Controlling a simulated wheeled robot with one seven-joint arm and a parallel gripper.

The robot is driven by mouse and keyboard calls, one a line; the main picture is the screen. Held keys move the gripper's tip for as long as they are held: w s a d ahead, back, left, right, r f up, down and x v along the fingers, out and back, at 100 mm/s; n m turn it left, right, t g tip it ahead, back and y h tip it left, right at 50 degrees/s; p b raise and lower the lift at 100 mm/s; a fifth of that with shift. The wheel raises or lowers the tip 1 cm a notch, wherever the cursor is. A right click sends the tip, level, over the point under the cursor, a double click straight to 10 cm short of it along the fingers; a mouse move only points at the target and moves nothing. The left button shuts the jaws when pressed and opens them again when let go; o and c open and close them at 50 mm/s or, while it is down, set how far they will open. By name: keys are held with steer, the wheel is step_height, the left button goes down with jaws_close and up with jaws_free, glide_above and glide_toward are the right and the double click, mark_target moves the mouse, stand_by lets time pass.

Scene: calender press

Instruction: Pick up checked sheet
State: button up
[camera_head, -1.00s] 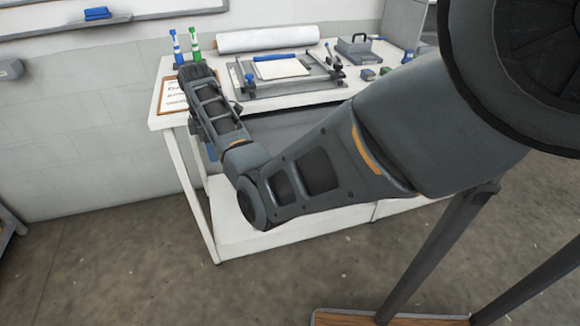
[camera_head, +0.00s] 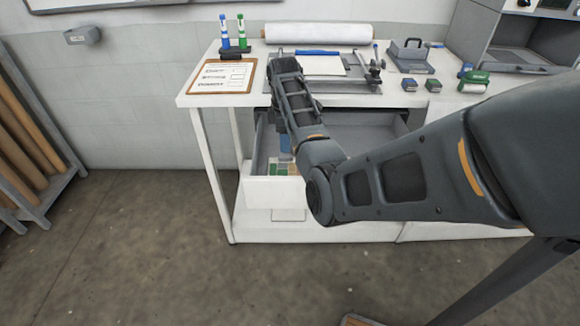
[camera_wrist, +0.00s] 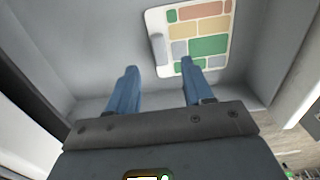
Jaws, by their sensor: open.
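The checked sheet (camera_wrist: 180,26) is pale with rounded corners and blocks of green, orange, tan and grey. It lies on the grey floor of an open drawer (camera_head: 256,190). In the head view the sheet (camera_head: 281,168) shows only partly, below my arm. My gripper (camera_wrist: 160,70) has two blue fingers, spread apart with nothing between them. The fingertips point into the drawer, near the sheet's lower edge in the wrist view. The right finger is close to that edge; I cannot tell whether they touch. In the head view the gripper is mostly hidden by my arm.
The drawer walls stand close around my gripper. The white table (camera_head: 205,98) above holds a clipboard (camera_head: 222,76), green and blue markers (camera_head: 233,33), a white roll (camera_head: 318,33) and a press frame (camera_head: 320,68). A rack of brown rolls (camera_head: 30,150) stands left.

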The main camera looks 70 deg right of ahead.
mark_target(285, 156)
step_height(285, 156, down, 6)
steer(key=shift+r+p, duration=0.15)
steer(key=shift+p, duration=0.15)
steer(key=shift+c, duration=0.3)
jaws_close()
